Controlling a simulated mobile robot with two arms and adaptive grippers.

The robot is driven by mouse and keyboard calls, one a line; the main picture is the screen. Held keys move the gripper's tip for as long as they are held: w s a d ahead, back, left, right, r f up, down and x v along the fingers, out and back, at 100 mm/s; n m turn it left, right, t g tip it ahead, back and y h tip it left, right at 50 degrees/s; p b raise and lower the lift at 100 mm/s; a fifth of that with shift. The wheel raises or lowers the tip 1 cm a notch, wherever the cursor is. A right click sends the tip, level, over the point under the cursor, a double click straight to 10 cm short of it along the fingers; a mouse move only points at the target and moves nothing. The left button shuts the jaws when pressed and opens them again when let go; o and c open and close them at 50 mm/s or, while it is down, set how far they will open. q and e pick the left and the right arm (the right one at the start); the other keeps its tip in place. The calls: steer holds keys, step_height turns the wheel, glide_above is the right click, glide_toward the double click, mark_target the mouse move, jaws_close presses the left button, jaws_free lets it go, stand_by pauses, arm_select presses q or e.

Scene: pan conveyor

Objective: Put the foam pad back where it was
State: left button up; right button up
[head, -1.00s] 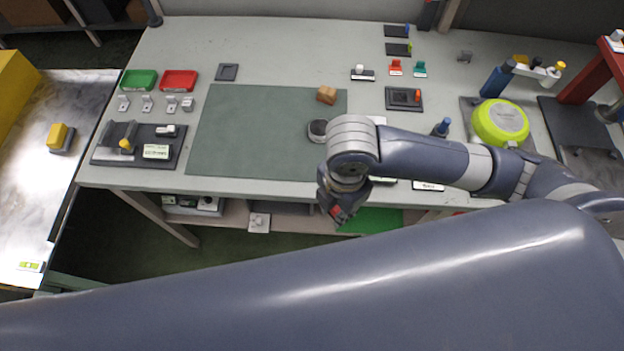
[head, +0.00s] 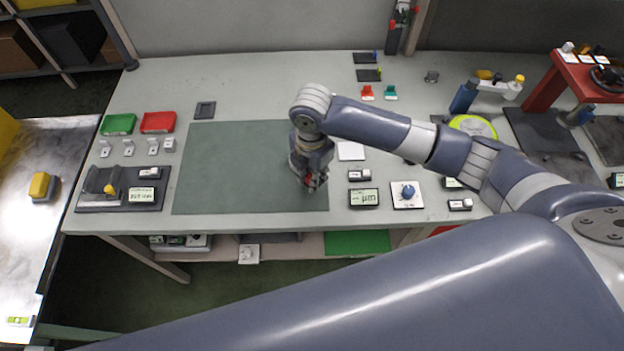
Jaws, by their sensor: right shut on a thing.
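My right gripper (head: 311,183) is shut, low over the front right part of the green mat (head: 235,165). Its fingers point down, with small red parts near the tips. What it holds is mostly hidden by the hand and too small to make out. I cannot pick out the foam pad for certain in this view. A dark square frame (head: 205,110) lies behind the mat at the left. My left gripper is not in view.
Green (head: 118,124) and red (head: 158,122) trays and a dark fixture (head: 122,189) stand left of the mat. Gauges and a blue-knobbed plate (head: 407,195) lie to the right. A lime round thing (head: 473,126) is partly behind my arm. The mat's left half is clear.

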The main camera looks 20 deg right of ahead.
step_height(320, 180, down, 2)
steer(key=shift+s+f+p, duration=0.15)
steer(key=shift+p, duration=0.2)
steer(key=shift+f, duration=0.25)
steer(key=shift+f, duration=0.2)
steer(key=o, duration=0.9)
steer(key=shift+o, duration=0.2)
step_height(320, 180, up, 12)
steer(key=shift+r+b, duration=0.2)
steer(key=shift+b, duration=0.9)
